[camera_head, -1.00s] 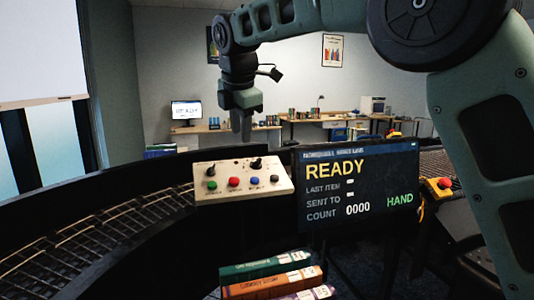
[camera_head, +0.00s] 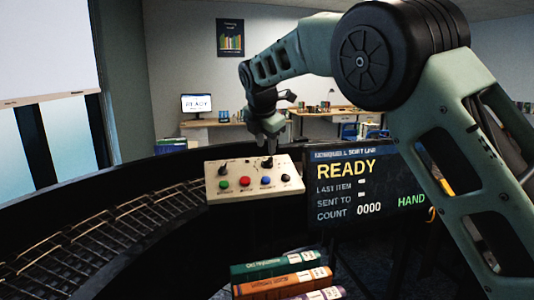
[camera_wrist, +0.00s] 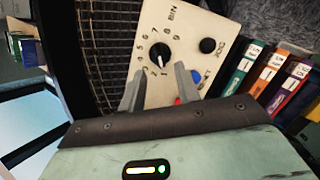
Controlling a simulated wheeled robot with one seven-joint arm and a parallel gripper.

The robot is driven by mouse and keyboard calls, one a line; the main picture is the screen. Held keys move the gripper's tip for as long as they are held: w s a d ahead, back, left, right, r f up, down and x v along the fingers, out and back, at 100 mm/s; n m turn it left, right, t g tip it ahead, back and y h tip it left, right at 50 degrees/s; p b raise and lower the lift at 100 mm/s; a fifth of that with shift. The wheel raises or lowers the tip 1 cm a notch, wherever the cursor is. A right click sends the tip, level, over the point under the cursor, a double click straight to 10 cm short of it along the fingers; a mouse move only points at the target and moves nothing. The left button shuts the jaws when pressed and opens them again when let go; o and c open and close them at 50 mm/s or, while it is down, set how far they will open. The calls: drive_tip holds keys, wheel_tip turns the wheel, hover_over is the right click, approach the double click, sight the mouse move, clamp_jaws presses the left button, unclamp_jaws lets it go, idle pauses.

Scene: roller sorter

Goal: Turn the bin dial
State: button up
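The bin dial (camera_head: 267,163) is a black knob on the cream control panel (camera_head: 238,195). In the wrist view, the bin dial (camera_wrist: 160,54) sits in a ring of numbers beside the word BIN, and its white mark points toward the 1. My gripper (camera_head: 268,140) is pointing down just above the dial in the head view. In the wrist view, my gripper (camera_wrist: 160,68) is open and empty, with one finger on each side of the dial's near edge. I cannot tell whether either finger touches it.
The panel also has a green button (camera_head: 224,184), a red button (camera_head: 245,181), a blue button (camera_head: 265,180) and small black knobs. A screen (camera_head: 362,205) reading READY stands right of it. Books (camera_head: 275,284) lie in front. A curved roller conveyor (camera_head: 110,235) runs left.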

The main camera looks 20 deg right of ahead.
sight(267, 159)
drive_tip(key=shift+p+x, duration=0.6)
drive_tip(key=shift+x, duration=2.15)
clamp_jaws()
